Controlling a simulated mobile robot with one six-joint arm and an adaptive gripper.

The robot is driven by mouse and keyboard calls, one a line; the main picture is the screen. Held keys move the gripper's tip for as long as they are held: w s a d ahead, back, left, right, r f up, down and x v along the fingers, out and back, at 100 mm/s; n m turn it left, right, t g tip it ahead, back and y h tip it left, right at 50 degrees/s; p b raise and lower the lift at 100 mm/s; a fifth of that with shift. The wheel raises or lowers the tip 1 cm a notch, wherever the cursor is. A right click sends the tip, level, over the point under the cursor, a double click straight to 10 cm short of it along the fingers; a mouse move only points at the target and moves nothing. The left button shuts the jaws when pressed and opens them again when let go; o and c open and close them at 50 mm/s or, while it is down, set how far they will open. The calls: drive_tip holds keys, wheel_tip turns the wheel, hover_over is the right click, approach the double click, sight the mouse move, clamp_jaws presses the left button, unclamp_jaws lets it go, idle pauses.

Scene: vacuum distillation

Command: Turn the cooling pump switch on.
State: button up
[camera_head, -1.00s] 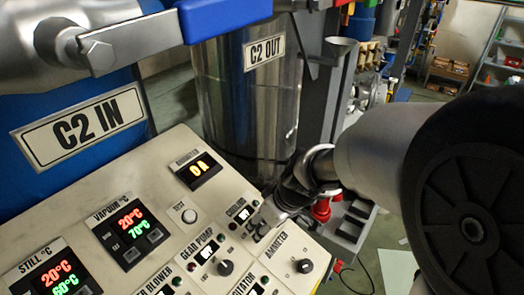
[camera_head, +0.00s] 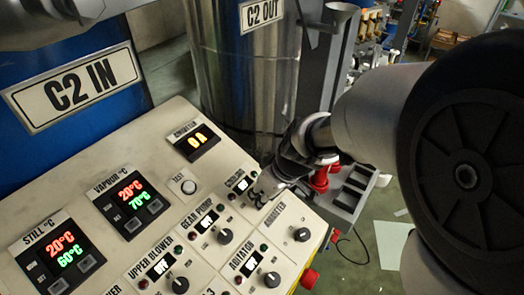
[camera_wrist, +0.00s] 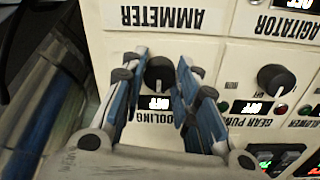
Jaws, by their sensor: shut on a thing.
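The cooling pump switch is a round black knob (camera_wrist: 158,70) on the cream control panel (camera_wrist: 240,55), seen upside down in the wrist view. My gripper (camera_wrist: 161,78) has its blue-padded fingers on either side of this knob, shut on it. The small display (camera_wrist: 153,102) beside the knob reads OFF. In the head view my gripper (camera_head: 262,190) reaches the panel's upper right part, beside the partly hidden cooling label (camera_head: 238,181); there it covers the knob.
The gear pump knob (camera_head: 225,236), agitator knob (camera_head: 272,280) and ammeter knob (camera_head: 301,234) are close by on the panel. A test button (camera_head: 188,185) is to the left. A steel cylinder (camera_head: 248,90) stands behind the panel.

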drive_tip(key=shift+m, duration=0.3)
drive_tip(key=m+p, duration=0.1)
drive_tip(key=m, duration=0.4)
drive_tip(key=shift+a+r, duration=0.1)
drive_tip(key=m+p, duration=0.2)
drive_tip(key=m, duration=0.4)
drive_tip(key=shift+h, duration=0.3)
drive_tip(key=shift+m, duration=0.3)
drive_tip(key=o, duration=1.1)
drive_tip(key=shift+c, duration=0.2)
drive_tip(key=v, duration=1.2)
drive_tip(key=shift+w, duration=0.2)
